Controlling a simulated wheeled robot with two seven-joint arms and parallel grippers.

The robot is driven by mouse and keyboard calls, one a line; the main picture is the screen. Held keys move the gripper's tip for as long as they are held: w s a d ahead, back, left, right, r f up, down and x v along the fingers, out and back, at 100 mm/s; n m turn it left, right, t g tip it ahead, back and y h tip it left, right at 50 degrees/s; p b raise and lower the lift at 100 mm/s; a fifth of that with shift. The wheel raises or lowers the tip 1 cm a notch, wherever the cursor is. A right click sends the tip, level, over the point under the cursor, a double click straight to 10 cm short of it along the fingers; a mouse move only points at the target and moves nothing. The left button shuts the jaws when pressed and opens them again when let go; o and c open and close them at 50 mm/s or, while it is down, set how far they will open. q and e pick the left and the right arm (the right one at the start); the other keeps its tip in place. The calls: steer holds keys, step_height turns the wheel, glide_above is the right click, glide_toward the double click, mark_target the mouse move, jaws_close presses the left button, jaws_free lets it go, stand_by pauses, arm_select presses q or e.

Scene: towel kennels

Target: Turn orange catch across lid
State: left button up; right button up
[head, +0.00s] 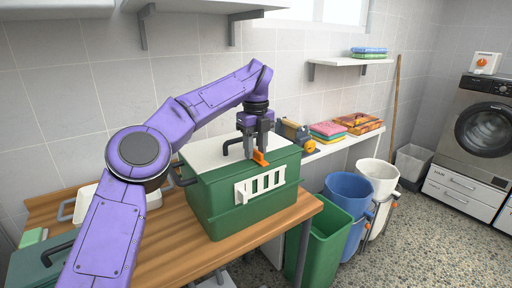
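A green box (215,205) with a white slatted vent on its front stands on the wooden table. Its white lid (205,150) is on top, with a dark handle. A small orange catch (260,157) sits at the lid's front edge, above the vent. My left gripper (258,152) points down at the catch, with its dark fingers right behind or at it. I cannot tell whether the fingers touch or grip the catch, or how wide they are apart. My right gripper is not in view.
A second green box (30,265) is at the lower left of the table (150,245). Green (318,240), blue (348,190) and white (376,185) bins stand on the floor to the right. Folded towels (328,130) lie on a white shelf behind.

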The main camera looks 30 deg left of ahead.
mark_target(256, 150)
arm_select(q)
steer(key=shift+d+r, duration=0.15)
step_height(256, 150, up, 10)
steer(key=p, duration=0.6)
steer(key=shift+r, duration=0.15)
